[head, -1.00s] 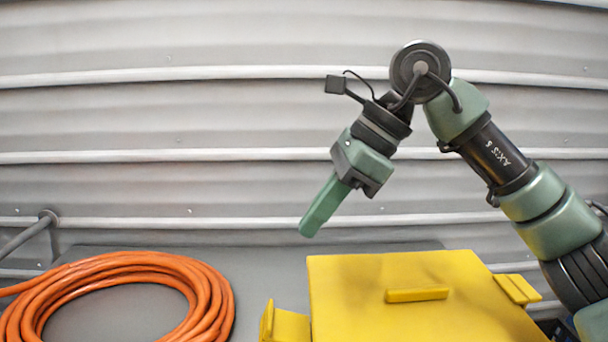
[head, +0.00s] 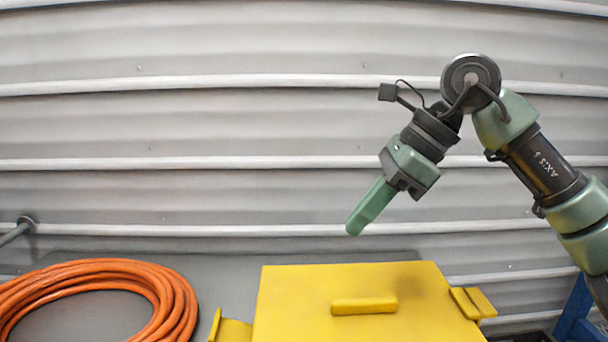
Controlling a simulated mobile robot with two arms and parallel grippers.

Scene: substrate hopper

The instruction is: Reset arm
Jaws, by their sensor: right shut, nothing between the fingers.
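My right gripper (head: 356,226) hangs in the air above the yellow hopper lid (head: 290,298), in front of the corrugated wall. Its green fingers are together and point down and to the left, with nothing held. It is apart from the lid, above the lid's raised yellow handle (head: 364,306). My right arm comes in from the right edge. My left gripper is not in view.
A coil of orange hose (head: 165,290) lies on a grey surface (head: 225,275) at the left. A grey corrugated metal wall (head: 200,120) fills the back. A blue frame part (head: 575,315) shows at the lower right. The upper left is clear.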

